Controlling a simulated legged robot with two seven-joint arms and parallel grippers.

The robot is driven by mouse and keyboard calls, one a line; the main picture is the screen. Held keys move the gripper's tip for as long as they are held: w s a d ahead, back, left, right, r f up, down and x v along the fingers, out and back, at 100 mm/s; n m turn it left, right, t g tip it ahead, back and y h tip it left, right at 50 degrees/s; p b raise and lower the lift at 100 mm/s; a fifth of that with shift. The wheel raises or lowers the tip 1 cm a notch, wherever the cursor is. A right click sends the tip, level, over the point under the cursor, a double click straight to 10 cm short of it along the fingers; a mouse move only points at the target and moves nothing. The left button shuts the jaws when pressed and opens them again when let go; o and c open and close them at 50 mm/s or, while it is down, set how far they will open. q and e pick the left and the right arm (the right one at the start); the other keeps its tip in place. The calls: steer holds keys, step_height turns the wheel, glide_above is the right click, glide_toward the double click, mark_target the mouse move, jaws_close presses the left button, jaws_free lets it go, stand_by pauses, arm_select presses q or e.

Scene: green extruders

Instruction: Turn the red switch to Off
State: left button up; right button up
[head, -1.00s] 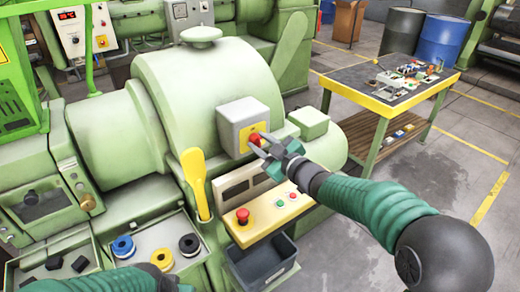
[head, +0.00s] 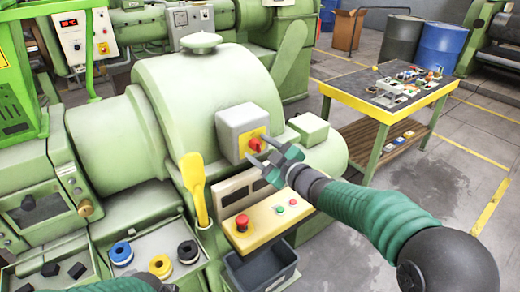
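The red switch (head: 254,145) sits on a yellow plate on the front of a grey box (head: 235,122), which is fixed to the green machine. Its knob looks slanted; I cannot read any marks around it. My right gripper (head: 257,148) is just in front of the switch, with its two dark fingers spread, one at the upper right and one at the lower left. They partly overlap the plate, and I cannot tell whether they touch the knob.
Below the switch is a panel with a red mushroom button (head: 242,222) and smaller buttons. A yellow lever (head: 195,185) stands left of it. A dark grey bin (head: 262,268) is below. A yellow-edged table (head: 350,97) with parts stands at right; the floor between is clear.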

steer(key=v, duration=1.7)
steer(key=shift+w, duration=0.15)
